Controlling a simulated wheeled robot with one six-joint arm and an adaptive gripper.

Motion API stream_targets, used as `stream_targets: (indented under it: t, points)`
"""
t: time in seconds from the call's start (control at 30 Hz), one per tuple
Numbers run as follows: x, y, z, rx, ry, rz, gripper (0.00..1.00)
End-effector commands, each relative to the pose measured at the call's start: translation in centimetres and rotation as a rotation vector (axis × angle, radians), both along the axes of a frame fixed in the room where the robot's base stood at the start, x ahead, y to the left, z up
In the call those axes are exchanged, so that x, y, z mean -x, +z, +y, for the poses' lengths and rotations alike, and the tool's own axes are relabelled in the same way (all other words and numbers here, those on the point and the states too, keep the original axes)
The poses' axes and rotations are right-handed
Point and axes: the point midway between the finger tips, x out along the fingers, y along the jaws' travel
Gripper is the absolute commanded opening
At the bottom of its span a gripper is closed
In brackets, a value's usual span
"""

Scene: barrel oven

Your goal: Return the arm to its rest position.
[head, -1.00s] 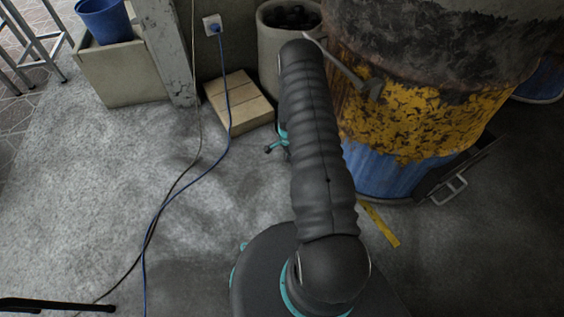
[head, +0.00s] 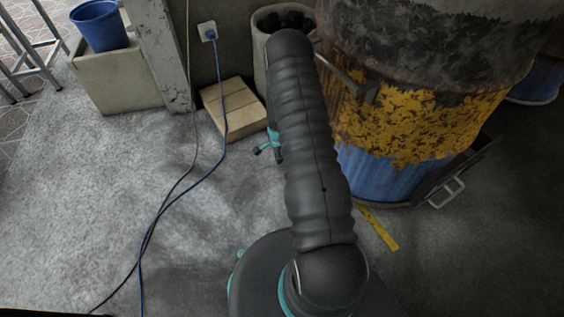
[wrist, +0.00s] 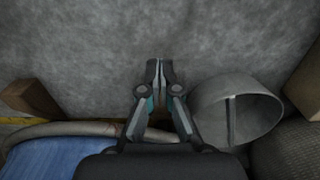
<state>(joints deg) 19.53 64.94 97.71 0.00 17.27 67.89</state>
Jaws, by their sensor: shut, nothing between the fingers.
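My arm (head: 310,165) rises from its round dark base and stretches away from the head camera, toward the back wall. My gripper (head: 268,151) shows only in part to the left of the arm's far end, as small teal and dark pieces above the floor; the arm hides the rest. In the wrist view, my gripper (wrist: 160,65) has its two fingertips together with nothing between them, over grey floor.
The barrel oven (head: 415,120), yellow and blue, stands right of the arm. A wooden block (head: 234,108), a container of dark lumps (head: 262,52) and cables (head: 190,172) lie beyond or left. A grey cylinder (wrist: 233,112) is beside the gripper in the wrist view. Left floor is mostly clear.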

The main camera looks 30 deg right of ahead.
Motion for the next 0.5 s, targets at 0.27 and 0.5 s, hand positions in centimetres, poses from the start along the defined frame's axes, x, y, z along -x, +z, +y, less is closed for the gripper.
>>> stream_targets:
  t: [0.27,0.5]
  points:
    - [0.0,4.5,0.0,0.0,0.001,-0.001,0.0]
    - [0.0,5.6,0.1,0.0,0.001,0.001,0.0]
